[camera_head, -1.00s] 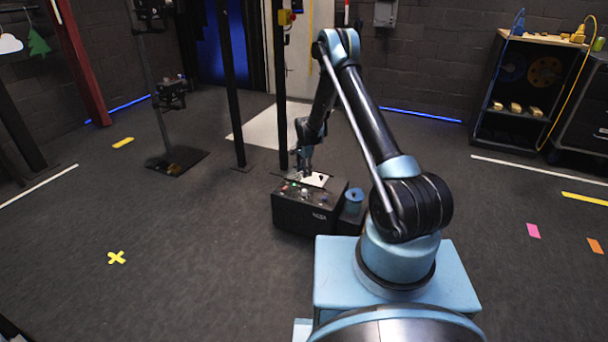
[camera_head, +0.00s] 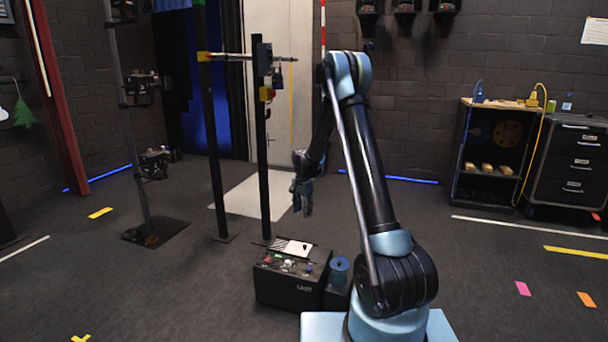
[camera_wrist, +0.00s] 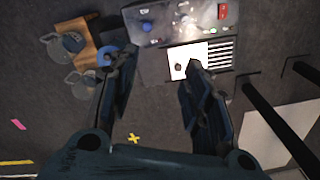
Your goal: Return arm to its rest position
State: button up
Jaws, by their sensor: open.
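My arm rises from its light-blue base and bends forward and down. My gripper (camera_head: 303,198) hangs in the air above and behind the black button box in the head view. It is open and empty, and in the wrist view my gripper (camera_wrist: 158,92) shows its two fingers apart over bare floor. The black button box (camera_head: 290,290) stands on the floor with coloured buttons and a white card with stripes on top. The button box (camera_wrist: 160,38) also shows at the top of the wrist view, apart from the fingertips.
A blue spool (camera_head: 339,268) stands right of the box. A dark post (camera_head: 262,150) rises just left of my gripper. A shelf (camera_head: 493,150) and a drawer cabinet (camera_head: 575,165) stand at the right wall. Dark floor around the box is mostly clear.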

jog(key=s+d+r+n+t, duration=0.1)
jog(key=s+d+r+n, duration=0.1)
jog(key=s+d+r, duration=0.7)
jog(key=s+d+r+n, duration=0.2)
jog(key=s+d+r, duration=0.2)
jog(key=s+r, duration=0.8)
jog(key=s+d+f+n, duration=0.1)
jog(key=s+d+f, duration=0.1)
jog(key=s, duration=0.7)
jog(key=s+d+f+n, duration=0.2)
jog(key=s+f, duration=0.1)
jog(key=s, duration=0.6)
jog(key=s+d+f+n, duration=0.2)
jog(key=s+d, duration=0.1)
jog(key=s, duration=0.6)
jog(key=shift+s+f+t, duration=0.15)
jog(key=shift+s+t, duration=0.1)
jog(key=shift+t, duration=0.15)
jog(key=shift+w+f, duration=0.2)
jog(key=shift+w, duration=0.25)
